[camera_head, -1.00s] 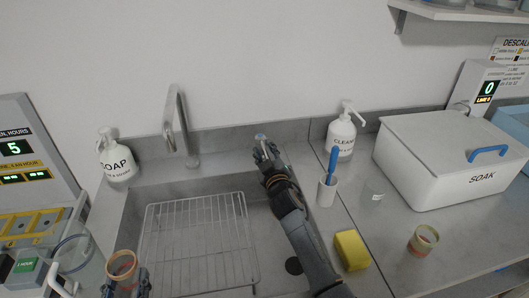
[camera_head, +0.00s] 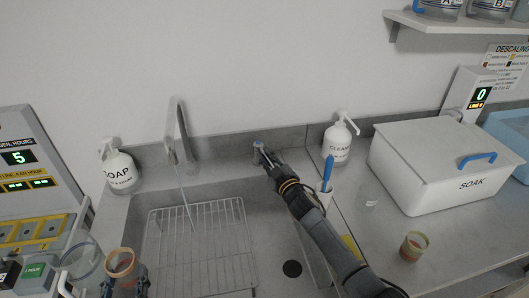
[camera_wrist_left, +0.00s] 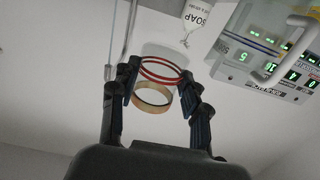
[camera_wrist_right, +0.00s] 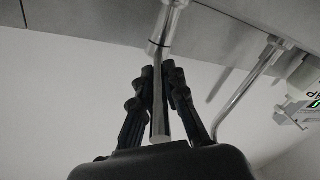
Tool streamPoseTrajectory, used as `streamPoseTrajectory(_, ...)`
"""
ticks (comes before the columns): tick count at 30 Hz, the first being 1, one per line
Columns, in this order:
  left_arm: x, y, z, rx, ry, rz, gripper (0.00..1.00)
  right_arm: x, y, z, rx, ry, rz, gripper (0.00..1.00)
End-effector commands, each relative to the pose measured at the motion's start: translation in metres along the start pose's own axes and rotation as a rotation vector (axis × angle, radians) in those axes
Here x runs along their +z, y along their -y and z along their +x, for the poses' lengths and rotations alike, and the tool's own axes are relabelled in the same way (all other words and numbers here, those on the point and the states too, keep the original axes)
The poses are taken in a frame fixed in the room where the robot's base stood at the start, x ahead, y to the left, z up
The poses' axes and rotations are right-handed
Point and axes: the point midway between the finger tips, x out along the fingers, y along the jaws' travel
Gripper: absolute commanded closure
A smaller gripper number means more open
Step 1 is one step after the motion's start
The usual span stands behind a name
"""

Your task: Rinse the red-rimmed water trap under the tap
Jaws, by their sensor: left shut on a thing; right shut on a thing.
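The red-rimmed water trap (camera_head: 121,262) is a clear cup at the lower left of the head view, left of the sink rack. My left gripper (camera_head: 124,283) is shut on it; the left wrist view shows its red rings (camera_wrist_left: 162,70) between the fingers, with a tan ring beside them. The tap (camera_head: 178,130) stands behind the sink, and a thin stream of water (camera_head: 183,195) falls from its spout onto the rack. The trap is apart from the stream. My right gripper (camera_head: 262,152) is shut on the metal tap lever (camera_wrist_right: 161,110) at the sink's back edge.
A wire rack (camera_head: 205,265) lies in the sink. A soap bottle (camera_head: 120,170) stands back left, a cleaner bottle (camera_head: 338,143) back right. A brush (camera_head: 327,175), a yellow sponge partly behind my right arm, another cup (camera_head: 413,247) and the SOAK box (camera_head: 430,180) are to the right.

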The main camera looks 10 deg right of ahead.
Motion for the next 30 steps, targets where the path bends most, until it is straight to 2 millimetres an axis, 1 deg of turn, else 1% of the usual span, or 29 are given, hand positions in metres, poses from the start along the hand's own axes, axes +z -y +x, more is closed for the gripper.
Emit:
streamPoseTrajectory(1, -0.002, 0.000, 0.000, 0.000, 0.000, 0.000, 0.86, -0.001, -0.002, 0.000, -0.006, -0.005, -0.001, 1.00)
streamPoseTrajectory(10, -0.001, 0.000, 0.000, 0.000, 0.000, 0.000, 0.86, 0.001, -0.001, 0.000, -0.009, -0.008, 0.002, 1.00)
streamPoseTrajectory(11, -0.001, 0.000, 0.000, 0.000, 0.000, 0.000, 0.86, 0.001, -0.001, 0.000, -0.009, -0.008, 0.002, 0.84)
streamPoseTrajectory(12, -0.001, 0.000, 0.000, 0.000, 0.000, 0.000, 0.86, 0.001, -0.001, 0.000, -0.009, -0.008, 0.002, 0.76)
streamPoseTrajectory(13, -0.001, 0.000, 0.000, 0.000, 0.000, 0.000, 0.86, 0.001, -0.001, 0.000, -0.009, -0.007, 0.001, 0.70)
streamPoseTrajectory(14, -0.001, 0.000, 0.000, 0.000, 0.000, 0.000, 0.86, 0.001, -0.001, 0.000, -0.009, -0.007, 0.001, 0.66)
streamPoseTrajectory(23, -0.001, 0.000, 0.000, 0.000, 0.000, 0.000, 0.86, 0.000, -0.002, 0.000, -0.008, -0.007, 0.001, 0.66)
streamPoseTrajectory(26, -0.002, 0.000, 0.000, 0.000, 0.000, 0.000, 0.86, -0.007, -0.007, 0.000, -0.007, -0.009, -0.002, 0.66)
streamPoseTrajectory(30, -0.002, 0.000, 0.000, 0.000, 0.000, 0.000, 0.86, -0.026, -0.021, 0.000, -0.007, -0.011, -0.003, 0.66)
